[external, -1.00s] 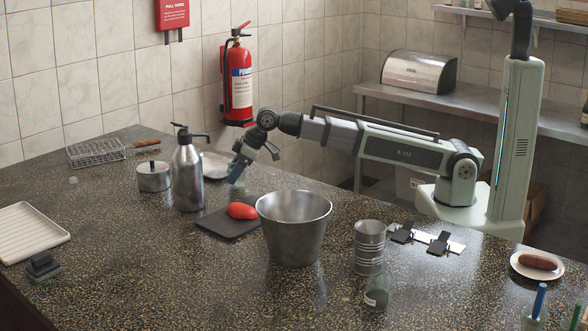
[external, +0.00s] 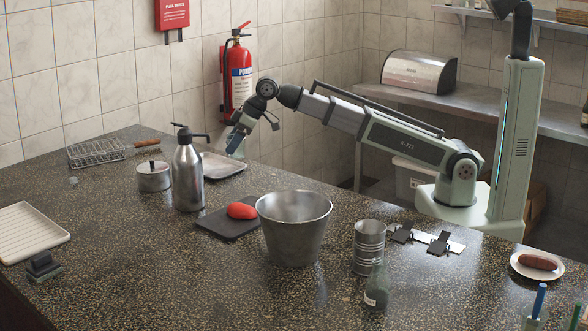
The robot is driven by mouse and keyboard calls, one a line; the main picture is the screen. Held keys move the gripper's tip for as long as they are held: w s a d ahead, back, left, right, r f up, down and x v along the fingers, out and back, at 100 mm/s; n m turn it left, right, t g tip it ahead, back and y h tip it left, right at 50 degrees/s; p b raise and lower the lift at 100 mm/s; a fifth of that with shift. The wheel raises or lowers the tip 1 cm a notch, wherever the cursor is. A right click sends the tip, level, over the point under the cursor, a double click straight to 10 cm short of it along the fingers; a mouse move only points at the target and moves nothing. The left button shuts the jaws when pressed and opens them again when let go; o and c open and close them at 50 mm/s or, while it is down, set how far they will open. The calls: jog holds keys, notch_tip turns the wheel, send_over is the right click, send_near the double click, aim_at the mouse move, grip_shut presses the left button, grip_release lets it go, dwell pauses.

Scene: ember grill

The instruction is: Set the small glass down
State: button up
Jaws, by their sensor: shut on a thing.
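My gripper (external: 236,136) is at the far side of the counter, shut on the small glass (external: 236,147). The glass is a small, pale bluish, see-through thing hanging below the fingers. It is held in the air, and in the picture it shows just above the shallow metal tray (external: 232,170). The fingers hide part of the glass, and its exact height and tilt are too small to tell.
A steel pump bottle (external: 187,175) and a lidded pot (external: 153,177) stand left of my gripper. A dark board (external: 215,223) with a red item (external: 241,211), a metal bucket (external: 294,230) and a ribbed can (external: 369,248) are nearer. The left-middle counter (external: 120,245) is clear.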

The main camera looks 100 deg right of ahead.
jog(key=s+d+r, duration=0.1)
jog(key=s+d, duration=0.2)
jog(key=d, duration=0.2)
jog(key=s+a+n+g+y, duration=0.4)
jog(key=s+a+n+y, duration=0.2)
jog(key=s+a+n, duration=0.6)
jog(key=shift+n, duration=0.7)
jog(key=shift+w+d+f, duration=0.4)
jog(key=shift+d+f, duration=0.1)
jog(key=shift+f, duration=1.2)
jog(key=shift+w+d+f, duration=0.35)
jog(key=shift+d+f, duration=0.15)
jog(key=shift+f, duration=1.25)
jog(key=shift+w+d+f, duration=0.4)
jog(key=shift+d+f, duration=0.1)
jog(key=shift+f, duration=1.2)
jog(key=shift+f, duration=0.15)
jog(key=o, duration=1.1)
